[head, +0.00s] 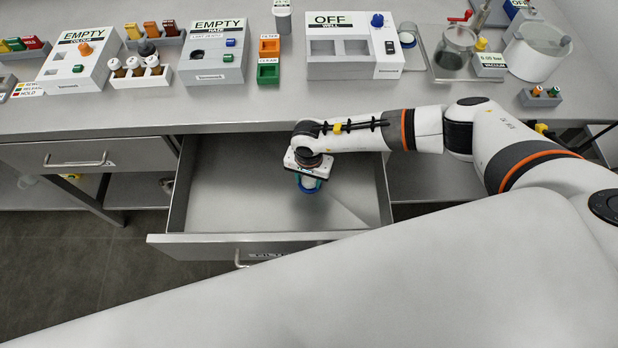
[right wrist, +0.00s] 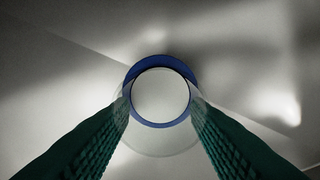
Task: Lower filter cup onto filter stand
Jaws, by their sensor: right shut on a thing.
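My right gripper (head: 309,184) points down into the open drawer. In the right wrist view its two dark green ribbed fingers (right wrist: 160,112) are shut on a clear round cup with a blue ring (right wrist: 160,62), which I take for the filter cup. The cup's pale round middle shows inside the ring. In the head view the cup's blue rim (head: 311,187) shows just under the gripper, partly hidden by it. I cannot tell whether the cup touches the drawer floor. I cannot make out the filter stand for sure. My left gripper is not in view.
The open drawer (head: 230,195) looks otherwise empty, with raised walls around the gripper. The grey counter (head: 190,105) lies above and behind it. On it stand an orange box marked FILTER (head: 269,46), a green box (head: 268,72), the WELL unit (head: 340,65) and a glass vessel (head: 452,55).

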